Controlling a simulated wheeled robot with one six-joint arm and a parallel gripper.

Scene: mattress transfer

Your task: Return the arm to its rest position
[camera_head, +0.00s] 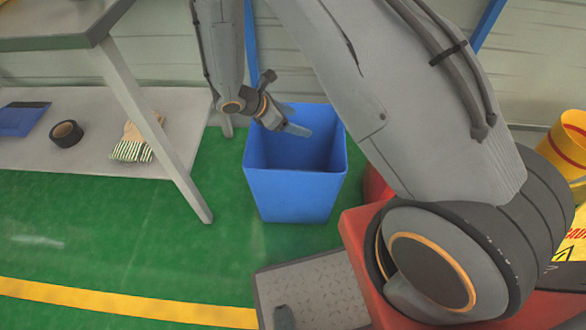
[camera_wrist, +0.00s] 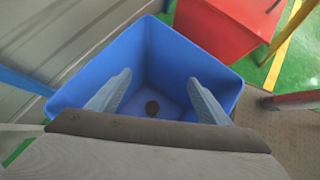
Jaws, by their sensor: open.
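My arm reaches from the right across the head view and bends down at the back. My gripper (camera_head: 300,130) is over the opening of a blue bin (camera_head: 293,195), near its rim. In the wrist view, my gripper (camera_wrist: 160,78) has its two grey fingers spread wide apart with nothing between them. They point down into the blue bin (camera_wrist: 98,62).
A grey table (camera_head: 50,43) stands at the left. Its lower shelf (camera_head: 85,160) holds a black tape roll (camera_head: 66,133), striped gloves (camera_head: 133,150) and a blue folder (camera_head: 22,120). A yellow and red container (camera_head: 565,145) stands at the right. Green floor lies open in front.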

